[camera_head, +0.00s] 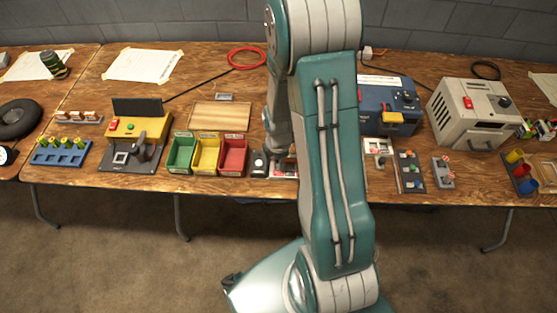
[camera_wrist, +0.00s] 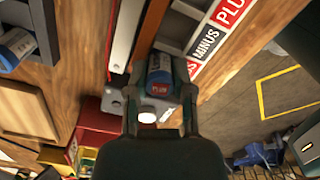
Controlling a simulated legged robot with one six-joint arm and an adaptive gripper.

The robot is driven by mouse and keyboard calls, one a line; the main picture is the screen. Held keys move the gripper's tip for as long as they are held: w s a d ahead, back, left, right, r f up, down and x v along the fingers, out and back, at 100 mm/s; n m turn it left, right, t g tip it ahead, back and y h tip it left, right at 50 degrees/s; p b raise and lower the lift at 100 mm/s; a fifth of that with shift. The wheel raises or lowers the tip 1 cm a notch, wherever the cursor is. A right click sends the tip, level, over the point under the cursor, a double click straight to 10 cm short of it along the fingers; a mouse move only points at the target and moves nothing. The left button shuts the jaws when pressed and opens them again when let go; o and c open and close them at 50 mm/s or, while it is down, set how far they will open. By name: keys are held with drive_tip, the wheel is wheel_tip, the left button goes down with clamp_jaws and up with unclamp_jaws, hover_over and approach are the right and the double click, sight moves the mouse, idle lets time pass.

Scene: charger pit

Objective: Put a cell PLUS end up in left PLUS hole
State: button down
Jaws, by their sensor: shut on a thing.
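In the wrist view my gripper (camera_wrist: 161,80) is shut on a blue cell (camera_wrist: 160,72) with a small red and white label. The fingers stand on both sides of it; I cannot tell which end is up. The charger pit (camera_wrist: 172,42) is just beyond and to the right of the cell, with grey walls and a strip (camera_wrist: 212,32) reading PLUS in red and MINUS in black. The cell appears outside the holes, though the gap is unclear. In the head view my arm hides my gripper and most of the charger pit (camera_head: 283,173).
In the head view, green (camera_head: 181,143), yellow (camera_head: 206,143) and red (camera_head: 233,144) bins stand left of the pit. A small dark device (camera_head: 259,163) is between. The table's front edge is close.

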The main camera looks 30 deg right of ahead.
drive_tip(key=shift+c, duration=2)
unclamp_jaws()
drive_tip(key=shift+r, duration=3.45)
drive_tip(key=shift+r, duration=0.1)
drive_tip(key=s+a+r+m+t, duration=0.2)
drive_tip(key=s+a+r+m, duration=0.1)
drive_tip(key=r, duration=0.5)
drive_tip(key=s+a+r+m+t, duration=0.1)
drive_tip(key=s+a+r+m, duration=0.3)
drive_tip(key=r+m, duration=0.4)
drive_tip(key=s+a+r+m+t, duration=0.2)
drive_tip(key=s+r+m, duration=0.3)
drive_tip(key=r, duration=0.4)
drive_tip(key=shift+s+a+t, duration=0.3)
drive_tip(key=shift+a, duration=0.6)
